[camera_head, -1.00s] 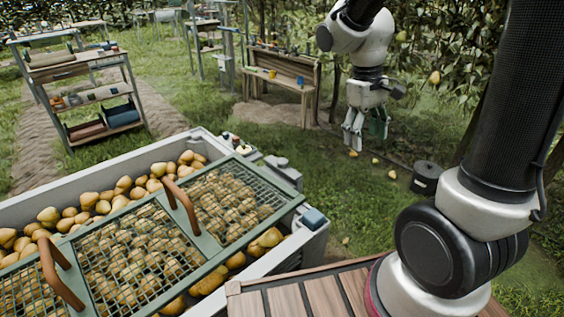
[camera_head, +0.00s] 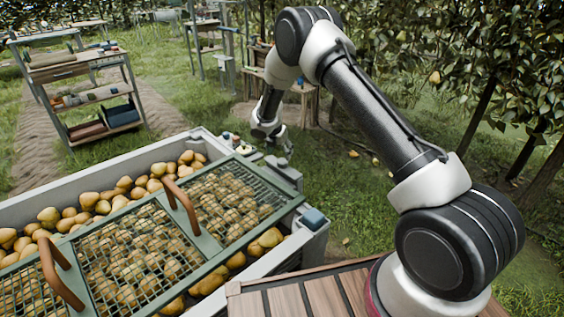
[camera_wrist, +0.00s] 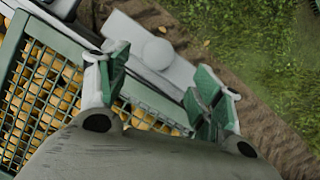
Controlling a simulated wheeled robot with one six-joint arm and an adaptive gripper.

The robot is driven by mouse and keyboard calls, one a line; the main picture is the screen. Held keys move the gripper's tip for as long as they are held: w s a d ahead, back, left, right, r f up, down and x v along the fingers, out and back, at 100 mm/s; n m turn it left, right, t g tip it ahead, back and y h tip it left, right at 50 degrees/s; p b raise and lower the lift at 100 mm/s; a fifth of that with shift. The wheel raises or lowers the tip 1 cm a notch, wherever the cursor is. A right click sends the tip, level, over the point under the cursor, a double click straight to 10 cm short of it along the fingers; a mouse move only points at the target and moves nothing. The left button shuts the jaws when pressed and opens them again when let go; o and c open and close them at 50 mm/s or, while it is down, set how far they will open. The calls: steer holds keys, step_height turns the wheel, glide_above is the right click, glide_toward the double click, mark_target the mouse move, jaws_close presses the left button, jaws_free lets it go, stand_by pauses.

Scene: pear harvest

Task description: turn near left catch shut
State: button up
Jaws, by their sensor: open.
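The pear bin (camera_head: 275,268) stands at the left in the head view, with a green mesh lid (camera_head: 222,258) lying over part of it. Grey blocky fittings (camera_head: 284,172) sit on the bin's right end, and a blue-grey block (camera_head: 313,217) sits at its nearer corner. I cannot tell which one is the near left catch. My gripper (camera_head: 280,139) hangs just beyond that end. In the wrist view my gripper (camera_wrist: 160,62) is open and empty, its green-padded fingers spread above a grey plate with a rounded knob (camera_wrist: 157,51). Contact is not visible.
Pears (camera_head: 48,216) fill the bin under and beside the lid. Two brown handles (camera_head: 182,205) rise from the lid. A shelf rack (camera_head: 100,95) stands at the back left. Trees (camera_head: 490,80) line the right. Grass right of the bin is open, with a few fallen pears.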

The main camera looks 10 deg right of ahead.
mark_target(282, 161)
steer(key=shift+n, duration=0.7)
steer(key=x, duration=0.7)
steer(key=shift+w+a+f, duration=0.1)
steer(key=shift+w+f, duration=0.1)
steer(key=shift+f, duration=0.15)
steer(key=shift+c, duration=0.2)
steer(key=c, duration=1.4)
